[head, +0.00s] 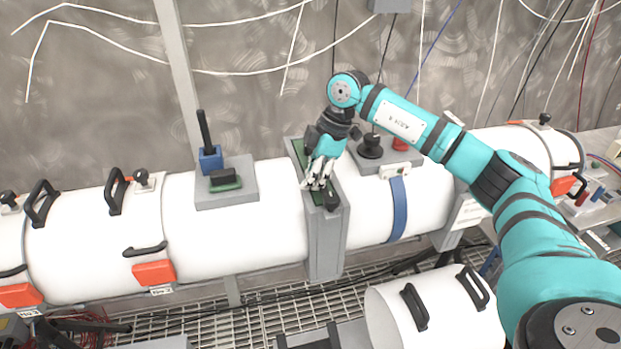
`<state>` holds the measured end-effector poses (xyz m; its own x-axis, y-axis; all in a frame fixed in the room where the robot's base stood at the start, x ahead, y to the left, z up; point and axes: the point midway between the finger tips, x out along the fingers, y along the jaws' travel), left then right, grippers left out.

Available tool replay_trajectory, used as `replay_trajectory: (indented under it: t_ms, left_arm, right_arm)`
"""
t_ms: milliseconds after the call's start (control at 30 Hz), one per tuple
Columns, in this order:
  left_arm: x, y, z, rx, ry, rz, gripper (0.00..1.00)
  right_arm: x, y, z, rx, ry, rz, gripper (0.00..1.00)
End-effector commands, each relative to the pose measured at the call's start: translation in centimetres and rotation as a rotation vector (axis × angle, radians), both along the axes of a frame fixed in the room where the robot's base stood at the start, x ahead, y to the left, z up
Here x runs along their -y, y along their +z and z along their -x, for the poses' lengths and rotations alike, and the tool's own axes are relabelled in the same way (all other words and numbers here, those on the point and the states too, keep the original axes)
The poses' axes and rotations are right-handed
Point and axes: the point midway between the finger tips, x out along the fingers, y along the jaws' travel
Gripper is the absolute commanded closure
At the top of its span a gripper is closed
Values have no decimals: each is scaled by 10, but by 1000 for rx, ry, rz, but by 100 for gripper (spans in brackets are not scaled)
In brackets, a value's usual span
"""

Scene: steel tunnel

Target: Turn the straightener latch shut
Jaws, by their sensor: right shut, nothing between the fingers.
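A grey upright frame (328,245) clamps around the white pipe at mid-picture, with a green strip (298,153) along its top. A small black part (331,200), which looks like the latch, sits at the front end of that strip. My right gripper (317,184) points down over the strip, just behind and left of the black part. Its fingers are shut with nothing between them. Whether they touch the black part or the frame I cannot tell. The fingers and wrist hide the middle of the strip. My left gripper is not in view.
A grey plate with a blue block and black lever (207,140) is left of the frame. A black knob (370,146) and red button (401,144) are close right, beside my arm. A loose white cylinder (440,310) with black handles lies below, above the grating.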

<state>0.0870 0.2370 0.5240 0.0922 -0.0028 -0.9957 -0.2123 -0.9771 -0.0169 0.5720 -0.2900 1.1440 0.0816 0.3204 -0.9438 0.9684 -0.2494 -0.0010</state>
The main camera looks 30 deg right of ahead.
Motion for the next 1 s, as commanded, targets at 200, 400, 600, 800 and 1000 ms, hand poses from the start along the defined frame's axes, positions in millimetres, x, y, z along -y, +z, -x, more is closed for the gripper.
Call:
replay_trajectory:
  t_ms: [200,400,600,800,1000]
  left_arm:
    - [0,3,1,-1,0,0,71]
    - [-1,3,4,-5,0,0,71]
    - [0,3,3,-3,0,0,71]
    - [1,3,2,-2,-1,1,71]
    - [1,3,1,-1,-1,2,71]
  right_arm:
    - [13,0,-2,0,-7,5,100]
    - [20,2,-3,1,-9,9,100]
    - [24,22,-2,4,-8,8,100]
    - [28,53,0,4,-4,6,100]
    - [28,73,2,2,3,1,100]
